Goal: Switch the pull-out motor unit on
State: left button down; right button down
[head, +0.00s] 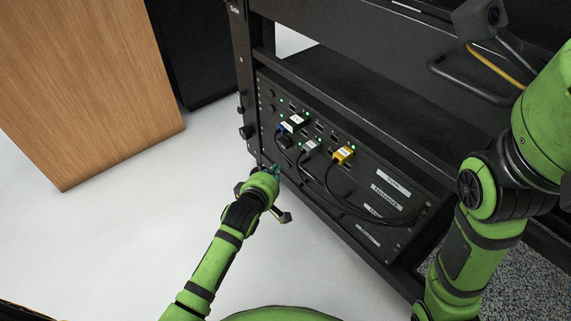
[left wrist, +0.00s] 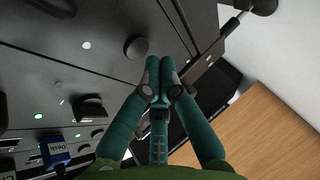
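A black rack unit (head: 290,180) has rows of ports, green lights and plugged cables on its front; I cannot tell for sure which part is the motor unit. A round black knob (left wrist: 137,47) on a dark panel shows in the left wrist view, beside my fingertips. A dark knob (head: 246,132) also shows at the rack's left edge in the head view. My right gripper is out of view.
Blue, grey and yellow plugs (head: 343,154) with black cables hang in front of the rack. White labels (head: 386,199) are at its right. A wooden cabinet (head: 90,90) stands at the left. The pale floor (head: 110,240) between is clear.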

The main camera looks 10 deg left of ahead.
pick_arm(q)
jog(key=shift+w+d, duration=0.25)
jog(key=shift+w, duration=0.05)
jog(key=shift+w+d, duration=0.3)
dwell(0.7)
jog(key=shift+s+a+r+p, duration=0.1)
jog(key=shift+s+a+p, duration=0.35)
jog(key=shift+p, duration=0.4)
jog(key=shift+s+a, duration=0.15)
jog(key=shift+s, duration=0.05)
